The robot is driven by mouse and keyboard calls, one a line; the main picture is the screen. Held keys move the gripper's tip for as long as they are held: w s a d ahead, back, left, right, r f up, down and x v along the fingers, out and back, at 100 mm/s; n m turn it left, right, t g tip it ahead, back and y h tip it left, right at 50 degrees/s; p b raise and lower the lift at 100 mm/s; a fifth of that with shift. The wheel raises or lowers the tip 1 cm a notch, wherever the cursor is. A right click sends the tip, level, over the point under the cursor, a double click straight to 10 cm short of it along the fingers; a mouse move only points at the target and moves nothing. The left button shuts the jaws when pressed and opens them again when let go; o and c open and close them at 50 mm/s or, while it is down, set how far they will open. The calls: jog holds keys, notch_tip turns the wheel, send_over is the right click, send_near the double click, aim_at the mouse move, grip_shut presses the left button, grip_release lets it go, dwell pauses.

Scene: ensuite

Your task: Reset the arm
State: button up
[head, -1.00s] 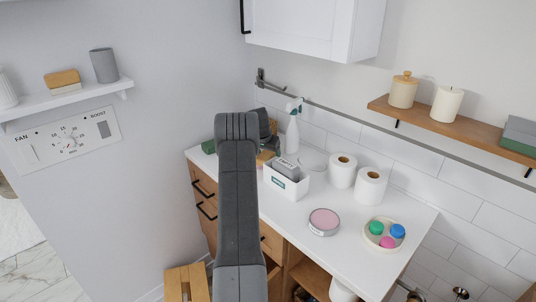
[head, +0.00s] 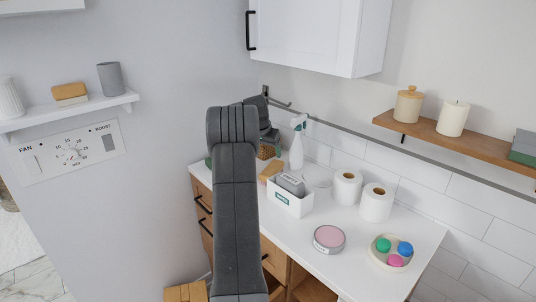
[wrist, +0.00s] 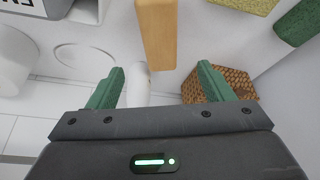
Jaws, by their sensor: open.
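My gripper (wrist: 154,88) shows in the wrist view with its two green fingers wide apart and nothing between them. A wooden block (wrist: 158,35) lies on the counter beyond the fingertips, and a woven basket (wrist: 222,88) shows beside the right finger. In the head view my grey arm rises in front of the counter (head: 290,240) and hides part of it. The gripper itself is mostly hidden behind the arm there.
On the counter stand a white bin (head: 290,204), a spray bottle (head: 297,145), paper rolls (head: 376,203), a pink-topped tin (head: 329,239) and a dish (head: 375,258) of coloured pieces. A white cabinet (head: 315,35) and wooden shelf (head: 450,138) are above.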

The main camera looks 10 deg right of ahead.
aim_at(272, 167)
jog(key=shift+f, duration=0.1)
jog(key=p+x, duration=0.2)
jog(key=x, duration=1)
jog(key=shift+w+r, duration=0.15)
jog(key=shift+r, duration=1.3)
